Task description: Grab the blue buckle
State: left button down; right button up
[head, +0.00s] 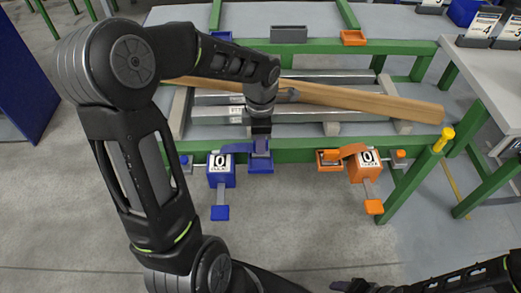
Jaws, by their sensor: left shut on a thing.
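The blue buckle (261,154) sits at the blue holder (260,168) on the front green rail, at the end of a blue strap (236,148). The strap runs to a blue ratchet box (221,171) marked 0 on its left. My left gripper (261,141) points down from above and is shut on the buckle, hiding part of it. I cannot tell whether the buckle is clear of the holder. My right gripper (345,286) shows only partly at the bottom edge, far from the buckle, and its jaws are unclear.
An orange ratchet box (365,166) with a strap and orange holder (329,161) hangs right of the blue one. Wooden beams (350,100) and metal bars lie across the green table frame (300,151) behind. A yellow-topped post (444,138) stands at right. Floor in front is clear.

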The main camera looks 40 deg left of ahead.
pick_arm(q)
jog(key=shift+r, duration=2.35)
